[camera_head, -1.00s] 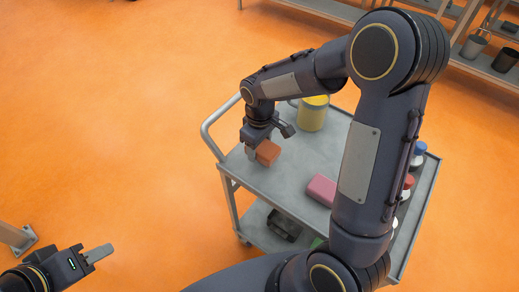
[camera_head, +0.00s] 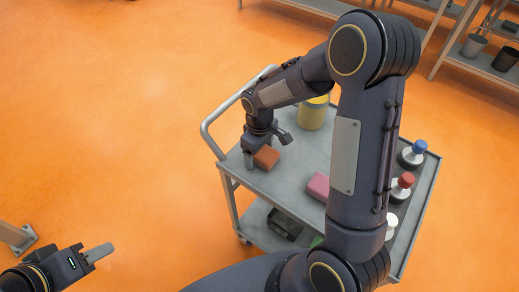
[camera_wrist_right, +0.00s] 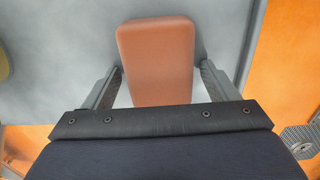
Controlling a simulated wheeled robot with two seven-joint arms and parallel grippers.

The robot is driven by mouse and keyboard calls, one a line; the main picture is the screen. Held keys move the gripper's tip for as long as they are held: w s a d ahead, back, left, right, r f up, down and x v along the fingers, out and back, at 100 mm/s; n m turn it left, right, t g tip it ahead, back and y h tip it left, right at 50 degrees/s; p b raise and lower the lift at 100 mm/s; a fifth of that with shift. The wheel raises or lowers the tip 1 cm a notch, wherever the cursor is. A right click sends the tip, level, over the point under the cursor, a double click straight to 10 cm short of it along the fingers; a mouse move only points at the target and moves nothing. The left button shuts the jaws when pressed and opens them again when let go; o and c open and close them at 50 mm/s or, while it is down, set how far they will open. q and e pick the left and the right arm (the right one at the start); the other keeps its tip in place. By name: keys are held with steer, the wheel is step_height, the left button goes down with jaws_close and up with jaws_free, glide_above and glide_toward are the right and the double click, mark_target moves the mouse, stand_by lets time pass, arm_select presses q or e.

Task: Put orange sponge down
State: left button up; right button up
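The orange sponge (camera_head: 267,157) rests on the top shelf of the grey cart (camera_head: 291,189), near its left edge. My right gripper (camera_head: 268,148) is just above and around it in the head view. In the right wrist view, the orange sponge (camera_wrist_right: 157,60) lies between the two spread fingers of my right gripper (camera_wrist_right: 161,75), with a visible gap at the right finger. The gap at the left finger is very small. My left gripper (camera_head: 99,252) is away from the cart at the lower left, over the floor; its finger opening does not show clearly.
A yellow container (camera_head: 312,113) stands behind the sponge. A pink block (camera_head: 318,186) lies nearer, partly behind my right arm. A handle rail (camera_head: 207,128) rises at the cart's left end.

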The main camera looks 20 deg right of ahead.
steer(key=shift+r, duration=0.1)
step_height(320, 180, up, 11)
steer(key=s+r+m+t+y, duration=0.2)
steer(key=s+r+m, duration=0.1)
steer(key=s, duration=0.7)
steer(key=s+r+m+t+y, duration=0.1)
steer(key=s+r+m+t, duration=0.2)
steer(key=s, duration=0.8)
steer(key=shift+d+m+t+y+p, duration=0.2)
steer(key=shift+m+t+y+p, duration=0.15)
steer(key=shift+m, duration=0.65)
steer(key=shift+r, duration=0.1)
